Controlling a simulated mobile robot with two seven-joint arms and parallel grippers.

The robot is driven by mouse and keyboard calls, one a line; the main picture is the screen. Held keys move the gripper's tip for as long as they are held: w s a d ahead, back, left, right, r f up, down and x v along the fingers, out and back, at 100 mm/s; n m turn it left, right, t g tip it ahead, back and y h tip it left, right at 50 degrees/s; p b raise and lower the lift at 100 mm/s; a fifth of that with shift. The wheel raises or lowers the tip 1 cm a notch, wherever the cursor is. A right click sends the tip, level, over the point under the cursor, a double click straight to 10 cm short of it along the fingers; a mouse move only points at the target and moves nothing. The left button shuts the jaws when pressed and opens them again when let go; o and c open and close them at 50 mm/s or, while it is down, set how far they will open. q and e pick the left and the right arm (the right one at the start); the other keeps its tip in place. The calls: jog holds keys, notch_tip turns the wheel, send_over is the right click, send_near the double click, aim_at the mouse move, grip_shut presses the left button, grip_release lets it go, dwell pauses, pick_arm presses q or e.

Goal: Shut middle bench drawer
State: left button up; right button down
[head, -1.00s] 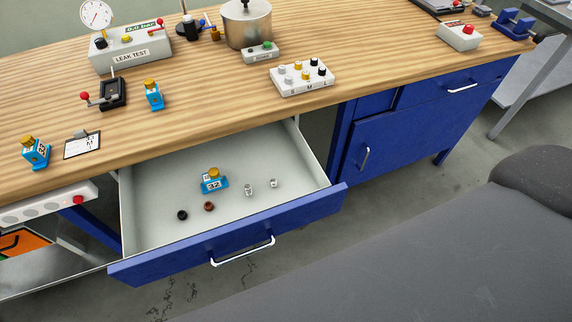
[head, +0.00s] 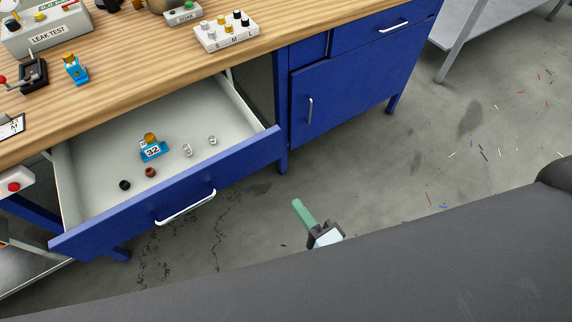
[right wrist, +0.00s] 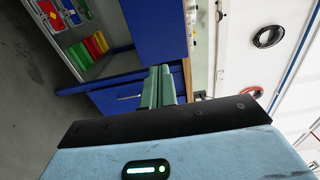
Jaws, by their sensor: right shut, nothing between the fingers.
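The middle bench drawer (head: 245,163) stands pulled open, with a blue front and a white bar handle (head: 186,208). Inside it lie a blue block marked 32 with a brass top (head: 152,148), two small clear pieces (head: 200,145), a black ring (head: 125,185) and a brown ring (head: 150,172). My right gripper (head: 299,208), with green fingers, is shut and empty. It is above the floor to the right of the drawer front, apart from it. The right wrist view shows its fingers (right wrist: 158,88) together, with blue furniture beyond. My left gripper is not in view.
The wooden bench top (head: 130,85) carries a leak tester (head: 45,35) and a nozzle rack marked S, M, L (head: 227,33). A blue cupboard door (head: 345,95) is right of the drawer. Floor before the bench is clear apart from scattered scraps.

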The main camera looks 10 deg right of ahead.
aim_at(261, 155)
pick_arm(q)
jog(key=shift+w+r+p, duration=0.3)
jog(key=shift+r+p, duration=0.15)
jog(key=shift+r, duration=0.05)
pick_arm(e)
jog(key=x, duration=1.4)
jog(key=shift+w+a+f, duration=0.1)
